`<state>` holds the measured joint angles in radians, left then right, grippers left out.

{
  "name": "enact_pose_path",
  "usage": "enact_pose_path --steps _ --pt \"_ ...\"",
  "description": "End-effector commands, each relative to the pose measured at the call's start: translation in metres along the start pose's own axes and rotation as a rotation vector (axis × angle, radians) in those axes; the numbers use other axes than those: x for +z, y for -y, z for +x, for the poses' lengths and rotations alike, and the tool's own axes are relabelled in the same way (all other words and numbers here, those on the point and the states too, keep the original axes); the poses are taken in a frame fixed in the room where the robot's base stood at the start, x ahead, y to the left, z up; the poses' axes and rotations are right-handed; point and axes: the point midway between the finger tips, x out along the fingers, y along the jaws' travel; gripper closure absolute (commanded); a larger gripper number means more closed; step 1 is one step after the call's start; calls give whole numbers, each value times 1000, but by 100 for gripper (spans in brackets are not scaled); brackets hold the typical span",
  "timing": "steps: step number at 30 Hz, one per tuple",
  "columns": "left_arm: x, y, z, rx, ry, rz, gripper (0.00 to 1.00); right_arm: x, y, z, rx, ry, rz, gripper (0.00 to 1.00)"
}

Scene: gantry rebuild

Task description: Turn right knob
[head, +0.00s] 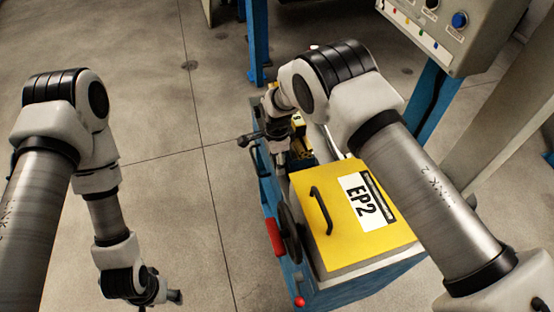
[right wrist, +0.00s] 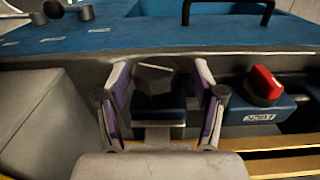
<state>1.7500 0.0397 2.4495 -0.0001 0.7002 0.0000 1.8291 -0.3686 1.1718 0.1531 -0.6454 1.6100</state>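In the right wrist view, a dark grey and black knob (right wrist: 156,80) stands between the fingers of my right gripper (right wrist: 162,72). The fingers are apart on both sides of it, with gaps showing. A red knob (right wrist: 264,83) sits to the right on a blue block with a white label, outside the fingers. In the head view, my right gripper reaches down into the blue machine beyond the yellow cover and is mostly hidden by my arm; I cannot make out the knobs there. My left gripper (head: 150,292) hangs low at the left; its fingers are too unclear to judge.
The yellow EP2 cover (head: 345,220) with a black handle is beside my right arm. A red grip (head: 274,237) and dark wheel (head: 288,233) stick out from the machine's left side. A control box (head: 450,30) is at upper right. Floor at left is clear.

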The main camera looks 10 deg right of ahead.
Motion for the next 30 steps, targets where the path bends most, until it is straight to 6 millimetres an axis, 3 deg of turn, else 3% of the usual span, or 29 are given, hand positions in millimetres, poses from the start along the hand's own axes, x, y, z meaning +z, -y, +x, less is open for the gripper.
enact_pose_path --steps 1,5,11,22,30 --pt "0 0 0 0 1 0 40 0 0 0 0 0 -1 47" --pt "0 0 -1 0 1 -1 40 0 0 0 2 0 -1 92" --pt "0 0 -1 0 1 0 40 0 -2 1 -3 1 -1 92" --pt "0 0 -16 0 1 0 40 1 -6 1 -215 4 -1 92" --pt "0 0 -15 0 1 0 40 0 -6 4 -241 0 -1 92"
